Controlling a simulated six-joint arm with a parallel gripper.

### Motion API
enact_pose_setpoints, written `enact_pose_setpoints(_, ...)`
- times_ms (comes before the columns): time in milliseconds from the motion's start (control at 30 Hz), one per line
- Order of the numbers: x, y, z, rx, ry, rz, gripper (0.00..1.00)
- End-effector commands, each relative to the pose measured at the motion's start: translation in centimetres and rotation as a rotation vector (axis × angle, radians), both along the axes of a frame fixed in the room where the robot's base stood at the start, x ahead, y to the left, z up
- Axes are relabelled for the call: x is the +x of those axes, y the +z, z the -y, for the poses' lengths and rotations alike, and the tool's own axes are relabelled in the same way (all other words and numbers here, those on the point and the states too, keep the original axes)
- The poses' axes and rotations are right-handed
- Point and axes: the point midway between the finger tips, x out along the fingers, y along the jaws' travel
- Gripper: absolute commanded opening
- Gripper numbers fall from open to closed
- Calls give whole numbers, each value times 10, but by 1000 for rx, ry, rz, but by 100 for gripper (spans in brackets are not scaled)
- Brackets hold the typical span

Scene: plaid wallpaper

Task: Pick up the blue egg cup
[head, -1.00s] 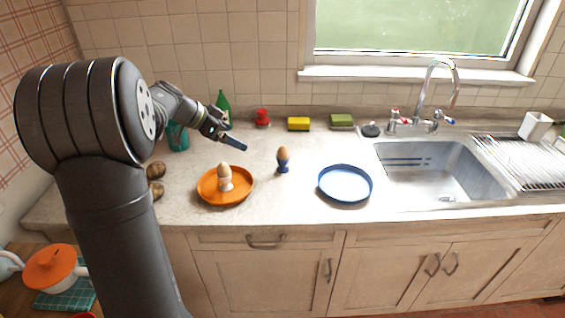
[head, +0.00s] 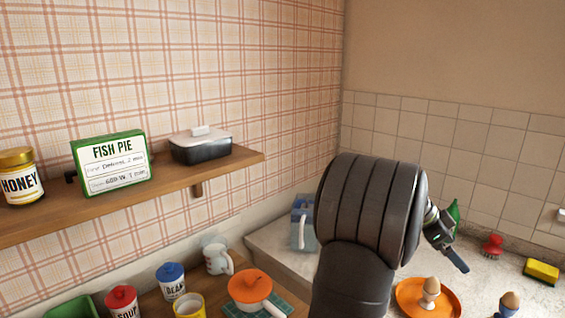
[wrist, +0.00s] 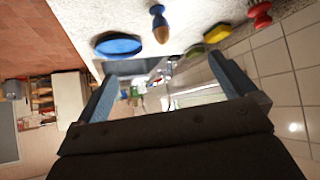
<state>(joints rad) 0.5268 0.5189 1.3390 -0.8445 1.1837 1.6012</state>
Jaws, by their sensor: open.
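The blue egg cup (head: 507,309) holds a brown egg (head: 510,298) and is partly cut off at the bottom right edge of the head view. In the wrist view the blue egg cup (wrist: 157,10) shows at the top middle, with its egg toward the picture's middle. My gripper (head: 458,263) is above the counter, left of the cup and apart from it. In the wrist view my gripper (wrist: 165,68) has its two blue-grey fingers spread wide, with nothing held between them.
An orange plate (head: 408,306) with a white egg cup and egg (head: 431,291) lies below my gripper. A blue plate (wrist: 118,46), a yellow sponge (head: 541,271) and a red brush (head: 493,246) are around. A shelf (head: 215,172) and orange-lidded pan (head: 249,287) are at left.

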Motion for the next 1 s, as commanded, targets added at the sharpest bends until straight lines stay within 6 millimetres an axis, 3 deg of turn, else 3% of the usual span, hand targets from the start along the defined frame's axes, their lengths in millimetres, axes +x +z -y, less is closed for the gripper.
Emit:
enact_pose_setpoints(67,0,0,0,0,0,0,98)
enact_pose_setpoints(233,0,0,0,0,0,0,66)
enact_pose_setpoints(633,-7,-4,8,46,21,-18,66)
enact_pose_setpoints(1000,-50,-21,67,354,330,-60,66)
